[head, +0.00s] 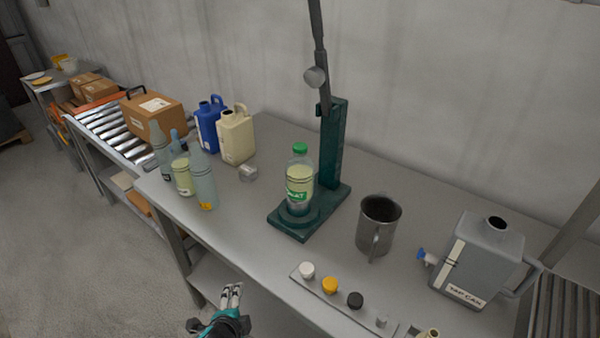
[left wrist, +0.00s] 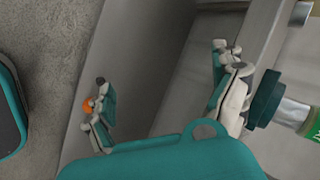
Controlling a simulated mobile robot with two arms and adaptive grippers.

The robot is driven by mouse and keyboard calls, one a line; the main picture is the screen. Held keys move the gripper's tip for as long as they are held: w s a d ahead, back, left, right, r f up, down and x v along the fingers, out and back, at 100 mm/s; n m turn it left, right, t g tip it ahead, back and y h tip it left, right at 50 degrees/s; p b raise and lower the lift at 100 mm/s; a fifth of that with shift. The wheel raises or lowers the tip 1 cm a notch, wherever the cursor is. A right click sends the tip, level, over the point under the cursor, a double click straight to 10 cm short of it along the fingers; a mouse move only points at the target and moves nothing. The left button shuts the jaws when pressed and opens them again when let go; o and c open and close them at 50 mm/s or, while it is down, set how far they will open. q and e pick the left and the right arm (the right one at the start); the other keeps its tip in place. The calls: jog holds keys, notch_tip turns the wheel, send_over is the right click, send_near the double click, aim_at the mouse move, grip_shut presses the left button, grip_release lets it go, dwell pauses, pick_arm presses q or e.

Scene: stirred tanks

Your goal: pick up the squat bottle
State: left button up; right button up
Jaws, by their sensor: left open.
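A clear bottle (head: 299,180) with a green cap, green label and pale yellow liquid stands upright on the round base of a dark green press stand (head: 335,150). It looks the squattest of the bottles. Part of a bottle with a green label (left wrist: 298,114) shows at the right edge of the left wrist view, beside a dark green base (left wrist: 264,98). My left gripper (head: 232,293) is low in front of the table's front edge, apart from the bottle. Its fingers are spread and empty in the left wrist view (left wrist: 160,78). My right gripper is not in view.
Several slim bottles (head: 203,180) stand left of the press, with blue (head: 209,125) and cream (head: 236,138) jugs behind. A metal mug (head: 378,225), a strip of caps (head: 330,286) and a grey tap can (head: 480,260) are to the right. The table's front edge lies beside my gripper.

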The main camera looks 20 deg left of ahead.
pick_arm(q)
notch_tip(320, 180, up, 8)
jog(key=w+m+t, duration=0.1)
jog(key=m, duration=0.1)
jog(key=m+t+h+p, duration=0.1)
jog(key=m+t+h, duration=0.6)
jog(key=m, duration=1.7)
send_near(293, 176)
jog(key=shift+t+y, duration=0.6)
jog(key=shift+y, duration=0.2)
jog(key=w+p, duration=0.1)
jog(key=w, duration=0.1)
jog(key=w+d+p, duration=0.1)
jog(key=w, duration=0.1)
jog(key=w+d, duration=0.1)
jog(key=w, duration=0.2)
jog(key=shift+d+f+p, duration=0.15)
jog(key=shift+f+p, duration=0.2)
jog(key=shift+p, duration=0.05)
jog(key=shift+w+d+f+p, duration=0.1)
jog(key=shift+w+d+p, duration=0.1)
jog(key=shift+w, duration=0.8)
jog(key=shift+w+d+f+p, duration=0.1)
jog(key=shift+w+d, duration=0.1)
jog(key=shift+w, duration=0.8)
jog(key=shift+w+d+f+p, duration=0.1)
jog(key=shift+w+d+p, duration=0.1)
jog(key=shift+w, duration=0.8)
jog(key=shift+s, duration=0.1)
